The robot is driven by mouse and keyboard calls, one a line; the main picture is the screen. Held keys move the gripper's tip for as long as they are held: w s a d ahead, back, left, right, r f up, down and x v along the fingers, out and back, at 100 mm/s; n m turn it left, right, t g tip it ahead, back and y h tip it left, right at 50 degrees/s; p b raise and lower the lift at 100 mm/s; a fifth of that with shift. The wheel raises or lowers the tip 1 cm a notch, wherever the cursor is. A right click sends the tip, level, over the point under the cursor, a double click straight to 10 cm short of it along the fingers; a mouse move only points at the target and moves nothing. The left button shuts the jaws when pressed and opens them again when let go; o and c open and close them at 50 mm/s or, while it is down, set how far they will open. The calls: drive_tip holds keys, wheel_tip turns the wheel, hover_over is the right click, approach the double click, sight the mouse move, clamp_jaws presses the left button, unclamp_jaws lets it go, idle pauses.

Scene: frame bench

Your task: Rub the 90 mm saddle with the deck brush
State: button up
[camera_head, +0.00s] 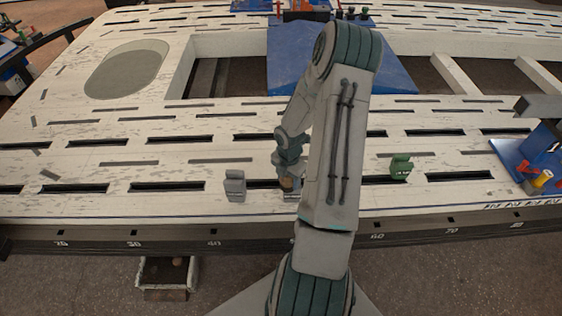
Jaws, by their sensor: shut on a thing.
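My gripper (289,178) is low over the white slotted deck, near its front edge, left of my forearm. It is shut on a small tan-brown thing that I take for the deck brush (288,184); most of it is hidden. A pale piece lies just under it, and I cannot tell whether they touch. A grey upright saddle-like block (235,186) stands on the deck a little left of my gripper. A green one (401,166) with a small pale label stands to the right, beyond my arm. The label is too small to read, so I cannot tell which is 90 mm.
The deck (100,155) has several rows of dark slots and large openings at the back. A blue sheet (399,81) lies behind my arm. A blue tray (510,155) with small tools is at the right. A box (152,283) sits below the front edge.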

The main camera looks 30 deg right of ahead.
drive_tip(key=shift+w+a, duration=0.4)
drive_tip(key=shift+a, duration=0.25)
wheel_tip(320, 180, up, 4)
drive_tip(key=p, duration=0.3)
drive_tip(key=shift+a, duration=0.15)
wheel_tip(320, 180, up, 4)
drive_tip(key=p, duration=0.4)
drive_tip(key=shift+r, duration=0.1)
drive_tip(key=shift+w, duration=0.1)
